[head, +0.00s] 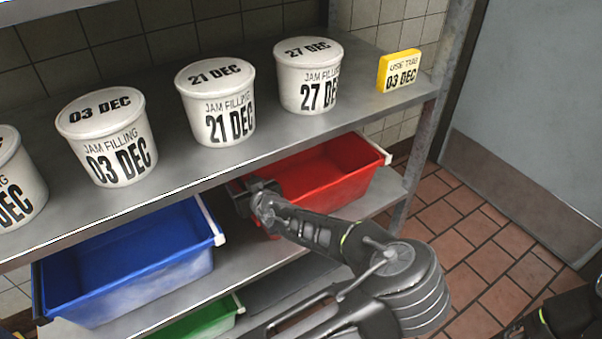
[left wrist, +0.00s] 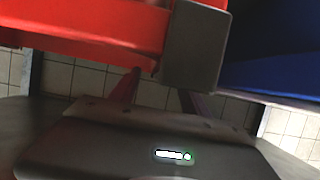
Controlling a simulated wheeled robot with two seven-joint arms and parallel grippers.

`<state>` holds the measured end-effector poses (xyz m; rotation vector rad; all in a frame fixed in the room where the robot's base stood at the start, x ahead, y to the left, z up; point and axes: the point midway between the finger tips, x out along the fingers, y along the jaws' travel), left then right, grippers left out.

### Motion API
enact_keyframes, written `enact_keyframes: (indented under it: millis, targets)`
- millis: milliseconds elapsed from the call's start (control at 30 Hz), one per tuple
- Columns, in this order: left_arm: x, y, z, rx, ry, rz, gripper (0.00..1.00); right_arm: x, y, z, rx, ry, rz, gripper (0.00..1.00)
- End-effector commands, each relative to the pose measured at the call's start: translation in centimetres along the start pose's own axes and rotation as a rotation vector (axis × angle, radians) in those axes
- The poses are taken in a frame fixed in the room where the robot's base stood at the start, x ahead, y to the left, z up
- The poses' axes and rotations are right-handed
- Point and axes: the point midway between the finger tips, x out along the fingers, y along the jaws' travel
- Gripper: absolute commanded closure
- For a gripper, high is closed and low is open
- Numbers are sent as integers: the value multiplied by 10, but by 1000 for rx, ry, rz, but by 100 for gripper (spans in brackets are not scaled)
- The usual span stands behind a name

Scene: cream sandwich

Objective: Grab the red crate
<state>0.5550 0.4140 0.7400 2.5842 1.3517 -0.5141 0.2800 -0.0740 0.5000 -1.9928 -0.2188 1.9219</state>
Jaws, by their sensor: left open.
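The red crate (head: 322,172) stands on the lower shelf at the right in the head view, open at the top and with a pale edge at its right end. My left gripper (head: 252,194) is open at the crate's near left end. My arm hides part of the crate's front. In the left wrist view the red crate (left wrist: 90,30) fills the upper left, and a dark grey finger block overlaps its end. I cannot tell whether the finger touches the crate. My right gripper is not in view.
A blue crate (head: 130,262) stands left of the red one, with a gap between. A green crate (head: 208,321) is lower down. The upper shelf (head: 240,165) overhangs the crates and holds several white tubs and a yellow sign (head: 399,70). Tiled floor (head: 480,235) is clear at right.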

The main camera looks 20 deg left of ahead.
Motion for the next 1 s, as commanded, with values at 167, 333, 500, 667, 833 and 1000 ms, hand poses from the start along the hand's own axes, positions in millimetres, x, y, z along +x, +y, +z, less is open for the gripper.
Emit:
enact_keyframes:
  millis: [167,333,500,667,833,1000]
  targets:
    - [28,-1,-1,0,-1,-3,46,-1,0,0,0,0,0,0]
    - [36,0,-1,-1,0,0,46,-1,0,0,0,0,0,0]
    - [36,1,-1,-1,0,0,46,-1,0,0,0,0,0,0]
    - [36,1,-1,-1,0,0,46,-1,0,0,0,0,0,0]
    - [36,1,-1,-1,0,0,46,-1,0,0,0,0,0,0]
    - [36,1,-1,-1,0,0,56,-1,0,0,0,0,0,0]
